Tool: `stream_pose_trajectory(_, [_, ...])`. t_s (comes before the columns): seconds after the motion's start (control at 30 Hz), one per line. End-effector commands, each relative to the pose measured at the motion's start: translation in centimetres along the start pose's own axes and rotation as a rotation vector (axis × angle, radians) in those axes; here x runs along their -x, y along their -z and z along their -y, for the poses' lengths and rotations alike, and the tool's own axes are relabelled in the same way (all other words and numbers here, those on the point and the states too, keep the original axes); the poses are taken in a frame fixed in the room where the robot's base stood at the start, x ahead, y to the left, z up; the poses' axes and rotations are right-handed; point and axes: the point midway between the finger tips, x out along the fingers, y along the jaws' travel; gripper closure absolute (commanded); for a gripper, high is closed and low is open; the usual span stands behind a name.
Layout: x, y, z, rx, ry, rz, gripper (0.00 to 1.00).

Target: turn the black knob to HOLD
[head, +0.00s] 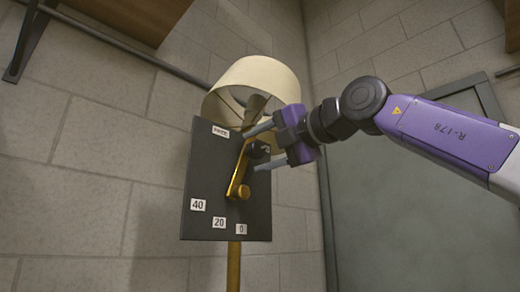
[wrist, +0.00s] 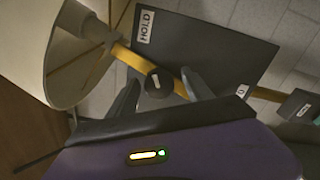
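The HOLD label (wrist: 146,25) is at the panel's upper left in the wrist view; in the head view the top label (head: 220,132) is too small to read surely. My gripper (head: 251,151) is open, with one finger on each side of the knob. In the wrist view the fingers (wrist: 160,88) stand apart from it, with gaps visible. The knob's pointing direction is unclear.
Labels 40 (head: 198,205), 20 (head: 219,222) and 0 (head: 241,229) line the panel's lower part. A brass bar (head: 238,172) crosses the panel close to my fingers. The cream lampshade (head: 258,85) hangs just above my gripper. A grey door (head: 400,190) stands behind on the right.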

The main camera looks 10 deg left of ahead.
Motion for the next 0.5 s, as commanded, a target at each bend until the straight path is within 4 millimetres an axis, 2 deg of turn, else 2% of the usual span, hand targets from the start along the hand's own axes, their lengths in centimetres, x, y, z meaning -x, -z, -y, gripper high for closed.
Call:
stream_pose_trajectory(0.27, [0.5, -0.1, 0.0, 0.001, -0.002, 0.003, 0.41])
stream_pose_trajectory(0.5, [4.1, -0.1, 0.2, 0.002, -0.001, 0.004, 0.41])
